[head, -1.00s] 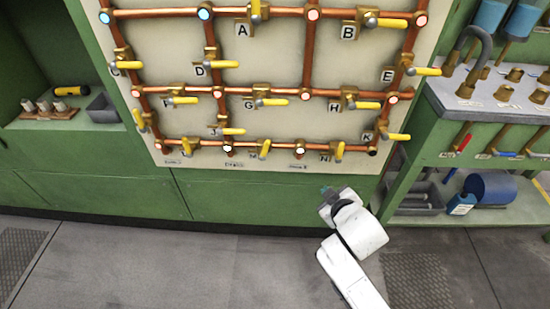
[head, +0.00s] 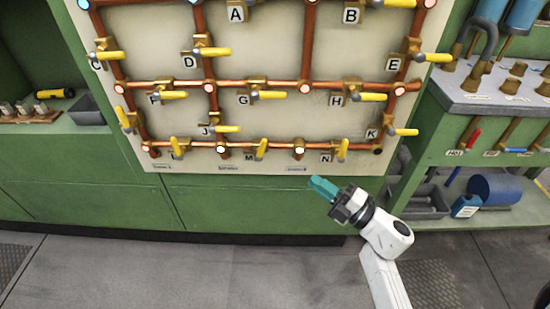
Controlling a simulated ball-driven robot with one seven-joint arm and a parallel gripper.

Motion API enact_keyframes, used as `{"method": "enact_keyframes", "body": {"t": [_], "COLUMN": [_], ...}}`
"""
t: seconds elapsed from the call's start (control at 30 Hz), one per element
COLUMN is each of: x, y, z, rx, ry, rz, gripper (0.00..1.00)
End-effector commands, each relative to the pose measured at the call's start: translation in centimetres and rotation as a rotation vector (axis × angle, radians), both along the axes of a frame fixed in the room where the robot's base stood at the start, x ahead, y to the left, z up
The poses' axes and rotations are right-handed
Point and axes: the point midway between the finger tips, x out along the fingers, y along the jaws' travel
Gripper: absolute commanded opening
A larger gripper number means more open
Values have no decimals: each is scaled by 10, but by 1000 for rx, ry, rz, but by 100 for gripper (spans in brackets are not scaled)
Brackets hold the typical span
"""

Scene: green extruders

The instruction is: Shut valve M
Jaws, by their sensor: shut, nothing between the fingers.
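Valve M (head: 262,149) is on the bottom copper pipe of the cream panel, with its yellow lever standing upright, across the pipe. Its label M (head: 248,153) sits just left of it. My gripper (head: 322,187), with teal fingers, is shut and empty. It is in front of the panel's lower edge, below and to the right of valve M and below valve N (head: 343,150). It appears apart from every valve.
The panel (head: 270,125) carries several other yellow-levered valves, such as G (head: 265,94) and J (head: 224,129). Green cabinets (head: 240,205) lie below it. A grey-topped bench (head: 490,95) with fittings stands at right. The floor in front is clear.

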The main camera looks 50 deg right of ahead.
Motion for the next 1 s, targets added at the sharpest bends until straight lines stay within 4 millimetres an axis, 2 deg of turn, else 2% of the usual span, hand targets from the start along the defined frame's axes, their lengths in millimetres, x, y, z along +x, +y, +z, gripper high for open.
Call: {"method": "enact_keyframes", "body": {"t": [0.13,0.23,0.7,0.83,1.0], "x": [4,15,102,120,132], "y": [3,4,9,10,10], "z": [-1,2,22,26,28], "rx": [-11,-11,-10,-9,-9], "ry": [0,-1,-2,-1,-1], "rz": [20,20,20,20,19], "gripper": [0,0,0,0,0]}}
